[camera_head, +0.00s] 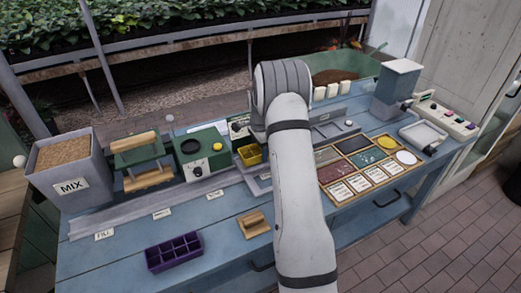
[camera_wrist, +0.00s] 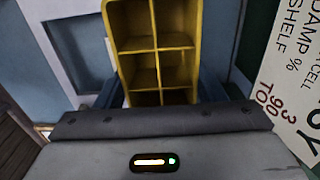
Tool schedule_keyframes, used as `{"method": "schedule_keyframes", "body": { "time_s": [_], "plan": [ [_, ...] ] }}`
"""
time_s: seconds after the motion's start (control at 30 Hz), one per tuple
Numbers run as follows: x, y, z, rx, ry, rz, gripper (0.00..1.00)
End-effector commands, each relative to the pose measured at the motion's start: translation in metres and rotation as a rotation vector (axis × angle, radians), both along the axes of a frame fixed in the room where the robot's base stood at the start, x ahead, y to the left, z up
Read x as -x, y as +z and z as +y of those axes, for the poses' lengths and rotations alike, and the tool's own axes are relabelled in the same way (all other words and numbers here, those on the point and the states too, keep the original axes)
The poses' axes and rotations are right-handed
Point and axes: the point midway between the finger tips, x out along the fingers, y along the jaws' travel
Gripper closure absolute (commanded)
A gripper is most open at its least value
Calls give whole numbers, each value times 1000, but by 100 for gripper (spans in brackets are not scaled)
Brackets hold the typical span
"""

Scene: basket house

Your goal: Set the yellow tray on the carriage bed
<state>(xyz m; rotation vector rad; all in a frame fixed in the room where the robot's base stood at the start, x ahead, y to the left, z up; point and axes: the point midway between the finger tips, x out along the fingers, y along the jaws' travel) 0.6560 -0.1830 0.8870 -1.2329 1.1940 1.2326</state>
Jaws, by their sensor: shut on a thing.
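The yellow tray (camera_wrist: 157,45) fills the upper middle of the wrist view, its open square compartments facing the camera and looking empty. My gripper (camera_wrist: 165,92) is shut on the tray, with a finger at each side of its near end. In the head view the yellow tray (camera_head: 249,155) shows just left of my arm, above the middle of the blue bench; the arm hides my fingers and part of the tray. A grey rail (camera_head: 125,215) runs along the bench. A grey plate-like part beside my arm may be the carriage bed, but I cannot tell for sure.
A purple compartment tray (camera_head: 174,252) and a wooden block with a knob (camera_head: 254,223) lie at the bench front. A MIX bin (camera_head: 70,172), a green press (camera_head: 140,160) and a green dial box (camera_head: 203,152) stand left. A sectioned card board (camera_head: 368,167) lies right.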

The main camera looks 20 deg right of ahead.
Motion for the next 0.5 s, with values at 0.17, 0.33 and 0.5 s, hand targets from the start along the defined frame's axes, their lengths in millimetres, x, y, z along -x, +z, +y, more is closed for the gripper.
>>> {"method": "schedule_keyframes", "body": {
  "time_s": [0.17, 0.33, 0.5],
  "plan": [
    [0, 0, 0, 0, 0, 0, 59],
    [0, -2, 1, 0, 1, 0, 59],
    [0, -4, 1, 0, 1, 0, 59]
  ]
}}
